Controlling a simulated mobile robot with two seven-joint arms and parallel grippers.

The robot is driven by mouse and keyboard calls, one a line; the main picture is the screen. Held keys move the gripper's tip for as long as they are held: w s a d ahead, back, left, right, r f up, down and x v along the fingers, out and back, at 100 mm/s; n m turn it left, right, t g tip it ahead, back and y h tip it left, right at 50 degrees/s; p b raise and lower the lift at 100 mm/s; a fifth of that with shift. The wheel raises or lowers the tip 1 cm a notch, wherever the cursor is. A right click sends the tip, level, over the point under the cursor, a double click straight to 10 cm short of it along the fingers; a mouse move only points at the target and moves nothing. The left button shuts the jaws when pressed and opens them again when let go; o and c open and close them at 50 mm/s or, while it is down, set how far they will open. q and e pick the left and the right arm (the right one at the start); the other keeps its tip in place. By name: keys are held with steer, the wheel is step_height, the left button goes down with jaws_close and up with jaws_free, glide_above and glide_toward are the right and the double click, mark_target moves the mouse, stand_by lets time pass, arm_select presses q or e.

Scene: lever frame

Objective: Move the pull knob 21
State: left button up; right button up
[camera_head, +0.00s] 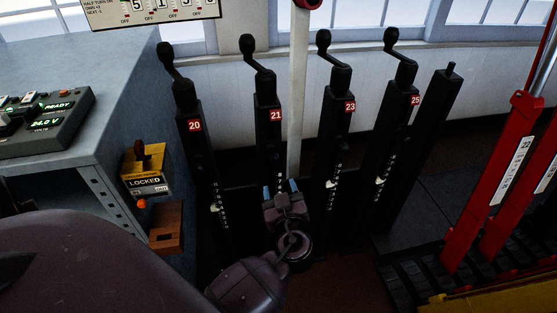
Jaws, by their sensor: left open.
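The black column with the red plate 21 (275,115) stands in a row of similar columns. A bent crank with a round black knob (247,43) tops it. White marks run down its front, and its lower part is hidden behind my left gripper. My right gripper is not in view.
Column 20 (195,125) stands left, columns 23 (350,107) and 25 (415,100) right. A pale pole (298,90) rises behind. A grey console (100,110) with a yellow LOCKED box (147,165) is at left. Red levers (495,180) stand at right.

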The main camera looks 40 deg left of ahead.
mark_target(275, 162)
arm_select(q)
steer(key=shift+n+y, duration=0.3)
steer(key=shift+n, duration=0.2)
steer(key=x, duration=0.7)
steer(key=r+x, duration=0.1)
steer(key=x, duration=0.3)
steer(key=shift+w+d, duration=0.15)
steer(key=shift+c, duration=0.3)
